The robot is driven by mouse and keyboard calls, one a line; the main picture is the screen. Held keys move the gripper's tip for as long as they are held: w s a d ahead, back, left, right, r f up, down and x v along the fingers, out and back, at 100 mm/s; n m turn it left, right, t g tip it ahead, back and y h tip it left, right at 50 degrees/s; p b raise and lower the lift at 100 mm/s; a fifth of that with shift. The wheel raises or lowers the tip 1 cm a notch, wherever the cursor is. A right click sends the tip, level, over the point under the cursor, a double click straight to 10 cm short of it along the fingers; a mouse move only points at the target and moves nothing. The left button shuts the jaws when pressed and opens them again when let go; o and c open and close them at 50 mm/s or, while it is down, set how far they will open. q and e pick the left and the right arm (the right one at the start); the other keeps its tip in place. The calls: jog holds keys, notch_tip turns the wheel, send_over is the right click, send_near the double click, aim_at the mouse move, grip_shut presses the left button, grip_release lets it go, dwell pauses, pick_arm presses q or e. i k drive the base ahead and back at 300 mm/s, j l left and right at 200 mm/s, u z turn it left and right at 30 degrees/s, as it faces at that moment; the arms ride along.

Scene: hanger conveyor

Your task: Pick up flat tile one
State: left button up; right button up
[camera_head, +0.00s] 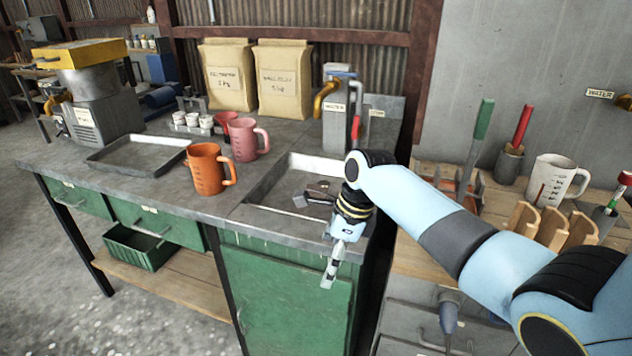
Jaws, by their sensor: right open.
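I cannot make out any thing that is surely flat tile one. My right gripper (334,268) hangs with its fingers pointing down, in front of the front edge of the grey bench (225,205) by the sink. It is open, seen nearly edge-on, with nothing visible between its fingers. A green cabinet door (290,300) is behind and below it. Upright tan wooden pieces (552,226) stand on the right-hand table, well to the right of the gripper and partly behind my right arm. My left gripper is not in view.
The sink (275,190) holds small dark metal items. An orange jug (207,168), a pink jug (246,138) and an empty grey tray (135,155) stand on the bench. A white jug (553,180) and tool holders stand on the right-hand table.

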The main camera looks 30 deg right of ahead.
aim_at(325, 188)
jog(key=i+l, duration=0.85)
jog(key=i, duration=0.2)
